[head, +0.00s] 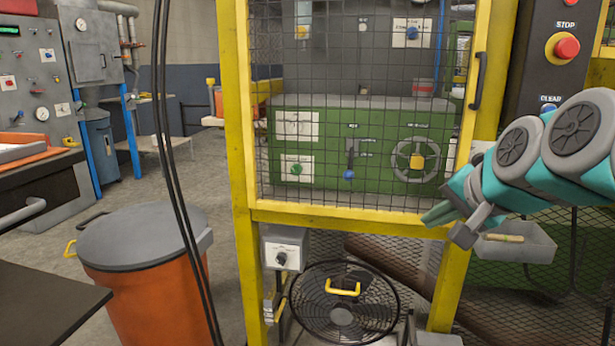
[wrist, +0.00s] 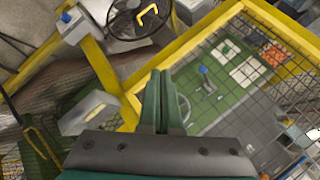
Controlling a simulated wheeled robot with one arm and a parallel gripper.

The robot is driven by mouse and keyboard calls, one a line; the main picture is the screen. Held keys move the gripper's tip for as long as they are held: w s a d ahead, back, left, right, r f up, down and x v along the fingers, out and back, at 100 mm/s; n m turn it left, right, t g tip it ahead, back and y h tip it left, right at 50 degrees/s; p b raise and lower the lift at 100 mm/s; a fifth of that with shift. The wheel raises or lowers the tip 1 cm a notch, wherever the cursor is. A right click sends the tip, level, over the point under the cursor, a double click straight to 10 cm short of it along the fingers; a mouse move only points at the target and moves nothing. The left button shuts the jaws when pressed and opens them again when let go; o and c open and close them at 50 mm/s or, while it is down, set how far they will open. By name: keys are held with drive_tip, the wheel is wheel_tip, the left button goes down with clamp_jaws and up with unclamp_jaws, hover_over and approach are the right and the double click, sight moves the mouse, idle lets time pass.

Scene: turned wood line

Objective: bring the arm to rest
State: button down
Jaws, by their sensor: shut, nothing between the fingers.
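My gripper (head: 438,214) is at the right in the head view, at the end of my teal and grey arm. It is in front of the right post of a yellow-framed mesh guard door (head: 350,211). In the wrist view my gripper (wrist: 161,78) has its two green fingers together, with nothing held between them. The wrist view shows the guard frame and mesh beyond the fingers. I cannot tell whether the fingertips touch the frame.
A small grey tray (head: 524,243) holding a light stick is just right of my gripper. A control panel with a red stop button (head: 566,47) is at the upper right. A caged fan (head: 343,312) is below the guard. An orange bin (head: 150,290) stands at the left.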

drive_tip(key=s+a+f+n+g, duration=0.2)
drive_tip(key=s+a+f+g, duration=0.1)
drive_tip(key=s+f, duration=0.3)
drive_tip(key=s+a+f+n+g, duration=0.2)
drive_tip(key=s+a+f+n, duration=0.15)
drive_tip(key=f, duration=0.55)
drive_tip(key=s+f+n+g+h, duration=0.1)
drive_tip(key=s+f+n+g, duration=0.1)
drive_tip(key=s+f, duration=0.3)
drive_tip(key=s+f+n+g+h, duration=0.1)
drive_tip(key=s+f+g, duration=0.3)
drive_tip(key=s, duration=0.8)
wheel_tip(320, 180, down, 3)
drive_tip(key=shift+s+r+n, duration=0.2)
drive_tip(key=shift+s+n, duration=0.05)
drive_tip(key=shift+n, duration=0.1)
